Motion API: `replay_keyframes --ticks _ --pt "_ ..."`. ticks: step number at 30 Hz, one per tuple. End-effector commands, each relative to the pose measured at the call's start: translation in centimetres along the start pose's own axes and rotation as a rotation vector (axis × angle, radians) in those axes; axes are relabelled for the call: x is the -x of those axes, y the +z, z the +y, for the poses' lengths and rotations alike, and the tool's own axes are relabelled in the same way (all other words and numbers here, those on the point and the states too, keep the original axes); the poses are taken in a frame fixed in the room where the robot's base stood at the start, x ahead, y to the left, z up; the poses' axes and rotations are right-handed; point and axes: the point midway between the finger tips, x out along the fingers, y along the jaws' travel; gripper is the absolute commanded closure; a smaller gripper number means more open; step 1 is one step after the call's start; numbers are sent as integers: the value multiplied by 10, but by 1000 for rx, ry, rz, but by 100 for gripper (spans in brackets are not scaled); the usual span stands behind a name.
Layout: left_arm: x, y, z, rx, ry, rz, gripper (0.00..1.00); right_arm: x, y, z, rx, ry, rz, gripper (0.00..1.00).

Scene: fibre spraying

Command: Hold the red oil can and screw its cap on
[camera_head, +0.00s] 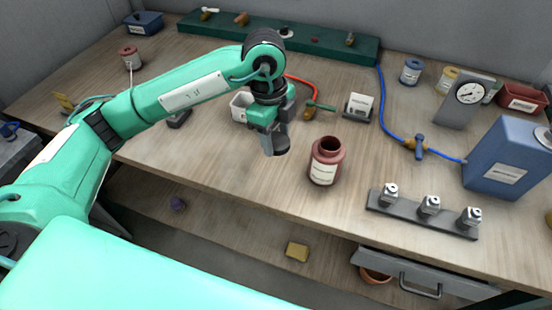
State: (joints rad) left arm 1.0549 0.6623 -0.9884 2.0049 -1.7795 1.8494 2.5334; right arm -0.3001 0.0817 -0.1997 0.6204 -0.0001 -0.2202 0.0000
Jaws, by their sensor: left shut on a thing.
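The red oil can (325,165) stands upright on the wooden table, right of my left gripper. It has a white label on its front and its dark open mouth faces up, with no cap on it. My left gripper (275,143) points down over the table, left of the can and apart from it. It is shut on a small dark piece that looks like the cap, mostly hidden by the grey fingers. My right gripper is not in view.
A grey rack (422,213) with several metal fittings sits at the front right edge. A blue canister (505,155) stands at the right, near a blue hose with a valve (417,147). A white card stand (358,107) is behind the can.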

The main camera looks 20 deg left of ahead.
Motion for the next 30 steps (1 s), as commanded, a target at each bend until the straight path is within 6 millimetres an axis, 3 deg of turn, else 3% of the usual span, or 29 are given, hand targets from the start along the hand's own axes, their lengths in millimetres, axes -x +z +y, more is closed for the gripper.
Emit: replay_keyframes --ticks 3,9,22,23,30 --pt "25 -4 -1 -1 -4 1 68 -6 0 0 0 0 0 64" --pt "50 -6 0 0 0 1 68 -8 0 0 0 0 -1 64" --pt "56 -7 0 0 1 1 68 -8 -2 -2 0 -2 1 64" --pt "56 -7 0 0 1 1 68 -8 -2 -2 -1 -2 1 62" --pt "52 -5 0 -85 11 -3 68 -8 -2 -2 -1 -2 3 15"
